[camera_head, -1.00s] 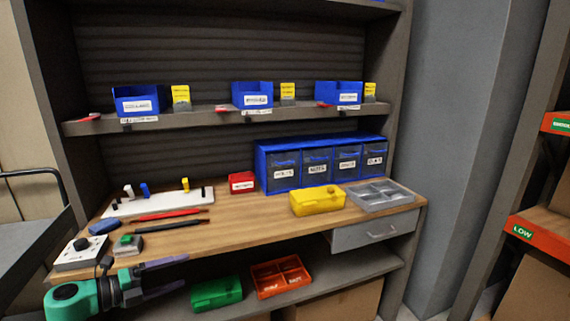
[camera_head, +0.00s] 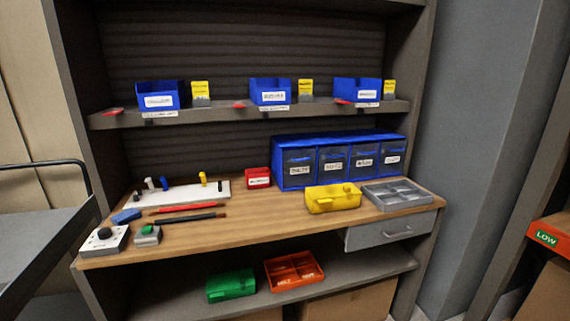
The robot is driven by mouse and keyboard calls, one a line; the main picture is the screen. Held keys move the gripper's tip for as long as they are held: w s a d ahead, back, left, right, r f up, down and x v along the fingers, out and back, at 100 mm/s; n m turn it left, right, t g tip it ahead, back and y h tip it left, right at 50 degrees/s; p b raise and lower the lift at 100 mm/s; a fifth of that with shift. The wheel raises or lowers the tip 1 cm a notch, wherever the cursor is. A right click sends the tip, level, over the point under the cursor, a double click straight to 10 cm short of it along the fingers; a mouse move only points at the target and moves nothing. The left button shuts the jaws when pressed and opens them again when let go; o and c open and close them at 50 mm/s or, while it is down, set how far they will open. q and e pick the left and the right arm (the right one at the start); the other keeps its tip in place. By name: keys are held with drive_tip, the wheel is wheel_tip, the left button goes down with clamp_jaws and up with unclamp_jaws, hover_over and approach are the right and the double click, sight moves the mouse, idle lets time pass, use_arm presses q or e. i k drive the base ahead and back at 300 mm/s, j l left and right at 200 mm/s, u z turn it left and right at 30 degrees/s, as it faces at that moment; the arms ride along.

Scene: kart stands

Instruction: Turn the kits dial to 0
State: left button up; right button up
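A small white box with a round black knob (camera_head: 104,233) sits at the front left corner of the wooden bench. It looks like a dial, but its markings are too small to read, so I cannot tell its setting or whether it is the kits dial. A grey box with a green button (camera_head: 147,235) stands just right of it. Neither of my grippers shows in the head view now.
The wooden bench top (camera_head: 270,218) has free room in its middle. Red and black pens (camera_head: 188,218), a white peg board (camera_head: 205,192) and a yellow box (camera_head: 333,198) lie on it. A grey cart (camera_head: 40,225) stands at the left. Blue bins (camera_head: 160,95) line the shelf above.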

sight(104, 233)
drive_tip(key=u, duration=1.4)
drive_tip(key=i+l, duration=0.15)
